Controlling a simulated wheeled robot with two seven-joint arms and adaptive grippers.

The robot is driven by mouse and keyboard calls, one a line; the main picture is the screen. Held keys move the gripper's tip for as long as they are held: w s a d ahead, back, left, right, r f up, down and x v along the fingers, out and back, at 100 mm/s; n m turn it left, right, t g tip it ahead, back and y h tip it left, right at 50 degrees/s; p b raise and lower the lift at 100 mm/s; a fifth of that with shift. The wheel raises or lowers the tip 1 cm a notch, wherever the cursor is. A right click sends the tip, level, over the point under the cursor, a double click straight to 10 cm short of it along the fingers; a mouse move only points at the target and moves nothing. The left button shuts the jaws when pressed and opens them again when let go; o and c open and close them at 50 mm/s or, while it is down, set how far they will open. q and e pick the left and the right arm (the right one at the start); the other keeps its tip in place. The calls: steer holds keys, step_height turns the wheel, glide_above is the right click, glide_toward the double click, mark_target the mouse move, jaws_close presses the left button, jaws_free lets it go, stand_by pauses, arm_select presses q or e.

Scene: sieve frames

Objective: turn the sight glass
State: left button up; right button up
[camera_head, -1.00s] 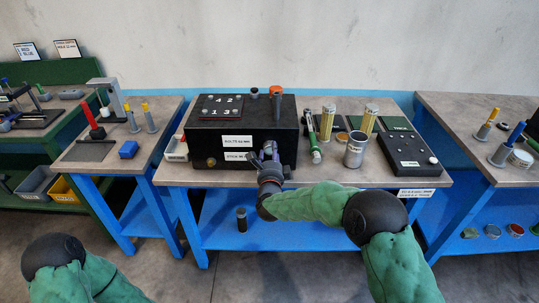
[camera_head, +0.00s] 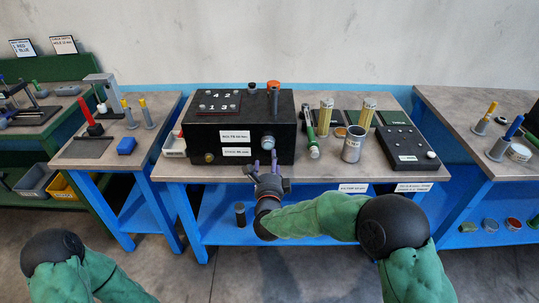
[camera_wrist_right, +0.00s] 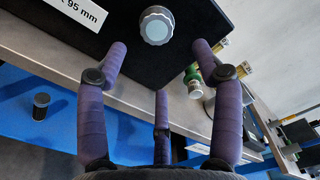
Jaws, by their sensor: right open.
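A black box (camera_head: 220,140) with white labels stands on the middle table. Its front face carries a round silver ribbed knob (camera_head: 268,142) at the right and a small brass round fitting (camera_head: 209,157) lower left. I cannot tell for certain which fitting is the sight glass. My right gripper (camera_head: 265,168) is open and empty just in front of the knob. In the right wrist view the knob (camera_wrist_right: 156,26) lies beyond the spread purple fingers (camera_wrist_right: 160,52), apart from them. My left gripper is out of view; only green left arm shows.
Right of the box stand a green bottle-like tool (camera_head: 311,135), yellow-topped cylinders (camera_head: 326,117), a metal cup (camera_head: 353,146) and a dark panel (camera_head: 407,145). A dark cylinder (camera_head: 240,214) stands on the blue lower shelf. Side tables flank this one.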

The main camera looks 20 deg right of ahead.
steer(key=shift+v, duration=2.3)
steer(key=s+a+f+n+g+y+p, duration=0.2)
steer(key=s+f+n+g+y, duration=0.15)
steer(key=f+n, duration=0.55)
steer(key=s+a+f+n+g+y+p, duration=0.2)
steer(key=s+f+n+g, duration=0.25)
steer(key=f, duration=0.85)
steer(key=s+a+f+n+g+y+p, duration=0.1)
steer(key=s+f+n+g, duration=0.3)
steer(key=s, duration=0.6)
steer(key=s+a+f+n+g+y+p, duration=0.2)
steer(key=s+f+n+g, duration=0.3)
steer(key=s, duration=0.6)
steer(key=shift+s+a+f, duration=0.2)
steer(key=shift+y, duration=0.25)
